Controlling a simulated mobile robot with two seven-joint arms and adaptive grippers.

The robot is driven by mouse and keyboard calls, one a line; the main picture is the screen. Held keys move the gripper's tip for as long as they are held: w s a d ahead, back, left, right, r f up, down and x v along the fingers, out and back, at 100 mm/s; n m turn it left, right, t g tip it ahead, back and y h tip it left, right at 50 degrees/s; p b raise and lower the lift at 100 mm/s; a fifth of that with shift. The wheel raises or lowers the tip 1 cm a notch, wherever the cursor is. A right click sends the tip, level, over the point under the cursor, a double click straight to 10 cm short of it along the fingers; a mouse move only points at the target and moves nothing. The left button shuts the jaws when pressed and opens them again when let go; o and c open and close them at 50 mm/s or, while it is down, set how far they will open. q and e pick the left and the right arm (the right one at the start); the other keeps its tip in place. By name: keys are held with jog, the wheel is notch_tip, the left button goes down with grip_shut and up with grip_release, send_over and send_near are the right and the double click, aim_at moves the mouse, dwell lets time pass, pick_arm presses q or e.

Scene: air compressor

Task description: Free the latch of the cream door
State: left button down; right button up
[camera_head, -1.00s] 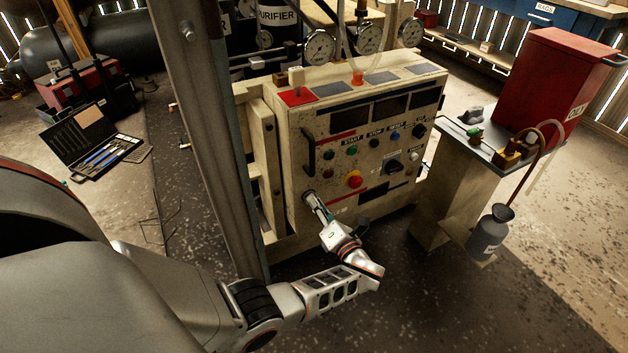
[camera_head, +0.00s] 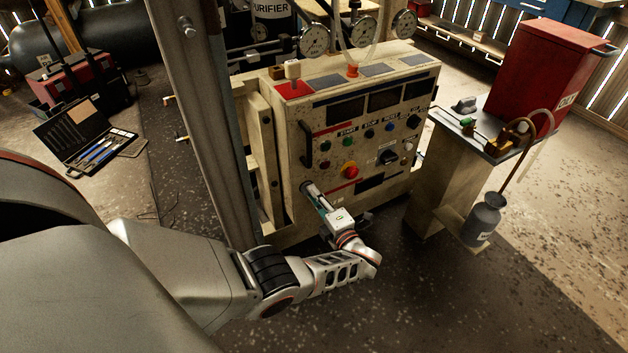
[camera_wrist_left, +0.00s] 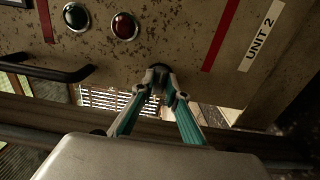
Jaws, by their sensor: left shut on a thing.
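The cream door (camera_head: 370,135) is the worn front panel of the control cabinet, with buttons, a red-and-yellow stop and a black bar handle (camera_head: 307,143). It looks closed. My left gripper (camera_head: 308,189) is at its lower left, below the handle. In the left wrist view my left gripper (camera_wrist_left: 160,80) has its teal fingers closed together on a small dark round latch knob (camera_wrist_left: 158,69) near the door's edge. The fingertips cover most of the knob, so its turn angle is hidden. My right gripper is in neither view.
A steel post (camera_head: 205,120) stands close left of the cabinet. A cream pedestal (camera_head: 440,180) with fittings on top and a grey bottle (camera_head: 487,220) stand to the right. An open tool case (camera_head: 88,145) lies at left. The floor before the door is mostly clear.

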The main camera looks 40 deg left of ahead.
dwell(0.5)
pick_arm(q)
jog(key=c, duration=2)
grip_release()
jog(key=v, duration=1.2)
